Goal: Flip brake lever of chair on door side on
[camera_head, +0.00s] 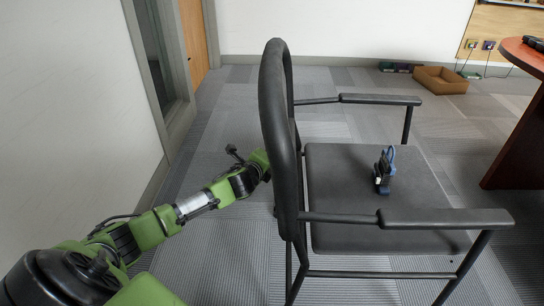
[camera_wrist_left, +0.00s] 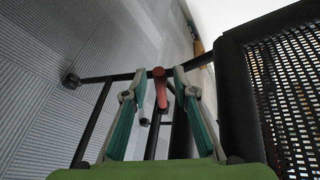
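The black chair (camera_head: 365,180) stands in the middle of the head view, its tall backrest toward my left arm. In the left wrist view, a red lever (camera_wrist_left: 160,92) sits on the chair's dark frame bar (camera_wrist_left: 110,77). My left gripper (camera_wrist_left: 160,70) is open, with one finger on each side of the red lever and small gaps showing. In the head view, the end of my left arm (camera_head: 258,165) is partly hidden behind the chair back, and the lever cannot be seen there. My right gripper is in neither view.
A small dark and blue object (camera_head: 384,170) stands on the chair seat. The wooden door (camera_head: 194,40) and white wall (camera_head: 70,100) are on the left. A cardboard box (camera_head: 441,80) lies at the back, and a brown table (camera_head: 520,130) stands right. Carpet between wall and chair is clear.

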